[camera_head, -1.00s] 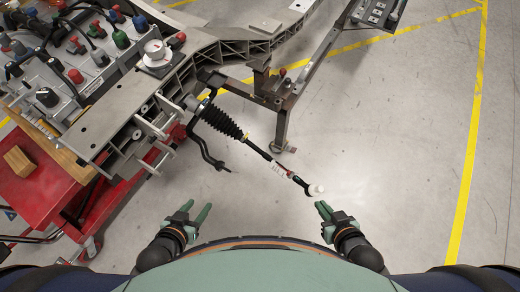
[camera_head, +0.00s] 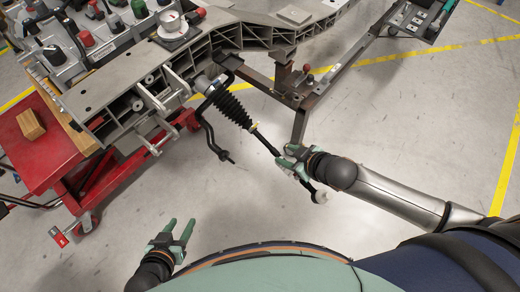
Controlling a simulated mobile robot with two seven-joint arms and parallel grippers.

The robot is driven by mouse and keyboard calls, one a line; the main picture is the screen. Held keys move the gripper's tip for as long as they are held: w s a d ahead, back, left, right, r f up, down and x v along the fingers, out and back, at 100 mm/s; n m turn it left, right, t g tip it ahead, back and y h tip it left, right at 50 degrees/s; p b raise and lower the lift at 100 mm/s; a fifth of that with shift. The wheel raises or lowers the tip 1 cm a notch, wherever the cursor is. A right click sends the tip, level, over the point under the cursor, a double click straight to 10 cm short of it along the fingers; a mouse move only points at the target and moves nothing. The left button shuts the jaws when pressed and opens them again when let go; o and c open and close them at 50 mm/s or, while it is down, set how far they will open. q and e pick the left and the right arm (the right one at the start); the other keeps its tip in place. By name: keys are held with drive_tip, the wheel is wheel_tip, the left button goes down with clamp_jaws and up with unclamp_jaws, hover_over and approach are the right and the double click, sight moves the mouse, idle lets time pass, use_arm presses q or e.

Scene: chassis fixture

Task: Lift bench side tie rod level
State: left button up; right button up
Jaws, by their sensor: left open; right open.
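The tie rod (camera_head: 265,142) is a thin dark rod running from a black ribbed boot (camera_head: 229,105) on the chassis frame down to the right. It ends in a pale tip (camera_head: 320,197) and hangs at a slant above the floor. My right gripper (camera_head: 286,160) is open at the rod's outer part; its fingers overlap the rod in the picture and hide part of it. Whether they touch it I cannot tell. My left gripper (camera_head: 185,229) is open and empty, low in the picture, apart from the rod.
The grey chassis frame (camera_head: 104,92) lies on a red cart (camera_head: 40,152) at left, with a wooden block (camera_head: 31,124) on it. A dark curved bar (camera_head: 210,137) hangs beside the boot. A metal stand leg (camera_head: 300,124) rises behind the rod. The floor at right is clear.

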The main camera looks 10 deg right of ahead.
sight(269, 149)
drive_tip(key=b+x, duration=0.3)
drive_tip(key=x, duration=0.8)
drive_tip(key=shift+w+a+f, duration=0.1)
drive_tip(key=shift+w+f, duration=0.05)
drive_tip(key=shift+f, duration=0.1)
use_arm(q)
drive_tip(key=shift+w+d+f+h, duration=0.3)
drive_tip(key=shift+w+d+f, duration=0.3)
drive_tip(key=shift+d+f, duration=0.25)
use_arm(e)
drive_tip(key=shift+w+a+f, duration=0.1)
drive_tip(key=shift+w+f, duration=0.1)
drive_tip(key=shift+w, duration=0.1)
use_arm(q)
drive_tip(key=shift+r, duration=0.1)
use_arm(e)
clamp_jaws()
use_arm(q)
drive_tip(key=shift+s+f, duration=0.2)
drive_tip(key=shift+s+f, duration=0.1)
drive_tip(key=shift+w+r, duration=0.2)
drive_tip(key=shift+w, duration=0.1)
